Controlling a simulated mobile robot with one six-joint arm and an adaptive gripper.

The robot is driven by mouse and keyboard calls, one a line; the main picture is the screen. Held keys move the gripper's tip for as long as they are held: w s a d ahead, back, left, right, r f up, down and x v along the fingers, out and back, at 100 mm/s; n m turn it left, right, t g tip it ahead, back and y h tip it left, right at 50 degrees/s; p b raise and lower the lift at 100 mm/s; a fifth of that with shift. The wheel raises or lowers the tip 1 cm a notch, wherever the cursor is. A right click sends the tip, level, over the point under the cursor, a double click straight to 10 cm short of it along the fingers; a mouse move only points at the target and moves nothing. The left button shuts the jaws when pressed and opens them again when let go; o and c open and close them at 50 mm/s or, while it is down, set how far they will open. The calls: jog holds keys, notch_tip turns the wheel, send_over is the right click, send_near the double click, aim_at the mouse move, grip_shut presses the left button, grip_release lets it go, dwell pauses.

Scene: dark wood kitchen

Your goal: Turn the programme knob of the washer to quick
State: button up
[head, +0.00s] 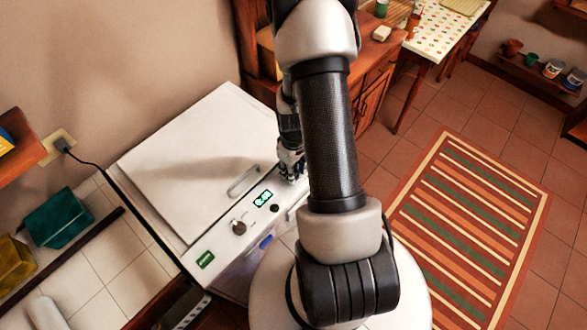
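The white washer (200,150) stands left of centre in the head view, its lid closed. Marks around the knob are too small to read. My gripper (291,172) is over the right end of the panel, to the right of the display and away from the knob. My arm partly covers it, and its fingers are too small to tell open from shut. Whether it touches the panel cannot be told.
A handle (243,181) stands up from the lid near the panel. A tiled counter (95,270) with a teal box (58,218) lies to the left. A power cable (90,163) runs from a wall socket. A striped rug (470,230) covers open floor at right.

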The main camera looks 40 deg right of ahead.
jog(key=c, duration=0.4)
jog(key=shift+c, duration=0.2)
jog(key=shift+m, duration=0.5)
jog(key=m+b, duration=0.1)
jog(key=m, duration=0.2)
jog(key=shift+m, duration=0.3)
jog(key=m+b, duration=0.1)
jog(key=m, duration=0.4)
jog(key=shift+m, duration=0.3)
jog(key=o, duration=1.1)
